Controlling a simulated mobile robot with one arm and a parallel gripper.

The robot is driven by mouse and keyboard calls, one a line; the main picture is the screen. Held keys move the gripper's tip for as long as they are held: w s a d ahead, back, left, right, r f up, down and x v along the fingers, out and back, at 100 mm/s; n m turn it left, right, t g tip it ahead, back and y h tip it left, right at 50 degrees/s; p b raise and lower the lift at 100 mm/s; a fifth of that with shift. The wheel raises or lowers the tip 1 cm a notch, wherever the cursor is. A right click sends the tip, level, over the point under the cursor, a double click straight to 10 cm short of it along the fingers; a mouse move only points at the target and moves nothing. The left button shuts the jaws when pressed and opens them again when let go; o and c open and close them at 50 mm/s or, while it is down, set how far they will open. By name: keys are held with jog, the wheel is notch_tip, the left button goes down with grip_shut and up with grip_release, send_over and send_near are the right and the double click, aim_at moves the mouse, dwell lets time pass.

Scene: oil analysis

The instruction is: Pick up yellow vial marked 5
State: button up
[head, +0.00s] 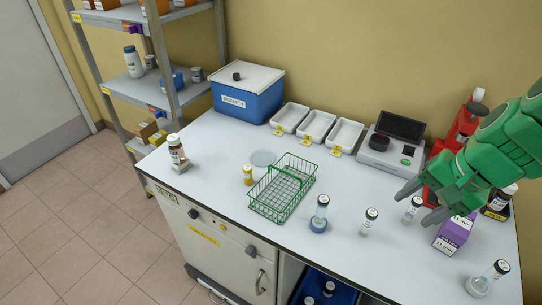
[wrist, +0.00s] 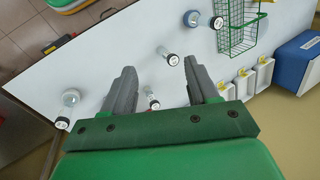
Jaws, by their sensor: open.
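My gripper (head: 414,207) is open and empty above the right part of the bench. In the wrist view its two grey fingers (wrist: 159,64) stand wide apart. Small capped vials stand below: a blue-bottomed vial (head: 318,215), a pale vial (head: 367,223) and a clear vial (head: 411,209) near my fingertips. Another vial (head: 482,284) stands at the front right. In the wrist view one vial (wrist: 152,101) shows between the fingers and another (wrist: 172,58) just beyond them. A small yellow container (head: 248,176) stands left of the green basket. I cannot read a 5 on any cap.
The green wire basket (head: 283,187) stands mid-bench. White trays (head: 317,125), a blue box (head: 247,97) and a device with a dark lid (head: 393,148) line the back. A purple box (head: 453,234) and red equipment (head: 464,125) crowd my gripper.

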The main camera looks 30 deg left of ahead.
jog(key=w+f+n+t+h, duration=0.1)
jog(key=w+f+n+h, duration=0.55)
jog(key=w+n, duration=0.25)
jog(key=w+a+n+t+h, duration=0.3)
jog(key=w+a+n, duration=0.2)
jog(key=a, duration=0.1)
jog(key=n+t+y, duration=0.5)
jog(key=n+t, duration=0.4)
jog(key=n, duration=1.2)
send_over(246, 179)
jog(key=d, duration=0.2)
notch_tip(246, 179, down, 8)
jog(key=s+f+n, duration=0.1)
jog(key=f, duration=0.1)
jog(key=s+a+f+n, duration=0.1)
jog(key=s+f, duration=0.1)
jog(key=s+a+f+n, duration=0.1)
jog(key=s+f, duration=0.1)
jog(key=shift+s+a+n+y, duration=0.15)
jog(key=shift+a+n+y, duration=0.1)
jog(key=shift+n, duration=0.05)
jog(key=shift+x, duration=1.35)
jog(key=w, duration=0.1)
jog(key=w+f, duration=0.1)
jog(key=f, duration=0.1)
jog(key=shift+w+d, duration=0.25)
jog(key=shift+w, duration=0.15)
jog(key=shift+x, duration=0.8)
jog(key=shift+a, duration=0.1)
